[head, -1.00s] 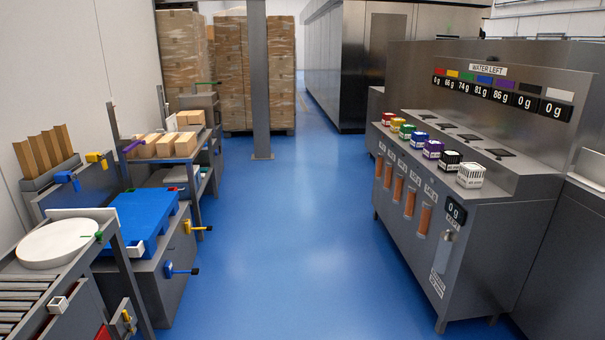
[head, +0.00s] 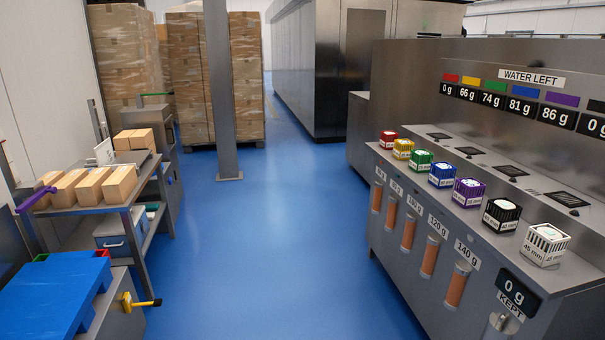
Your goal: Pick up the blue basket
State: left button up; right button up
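Neither of my grippers shows in the head view.
The blue floor (head: 250,250) is clear down the middle. A grey post (head: 220,90) and stacked boxes (head: 185,75) stand ahead. The sign panel (head: 530,77) rises behind the baskets.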

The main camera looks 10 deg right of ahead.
aim_at(441, 176)
jog(key=i+j+z, duration=0.1)
jog(key=i+z, duration=0.4)
jog(key=i+j+z, duration=0.3)
jog(key=z, duration=0.15)
jog(key=i+j+z, duration=0.75)
jog(key=j+z, duration=0.2)
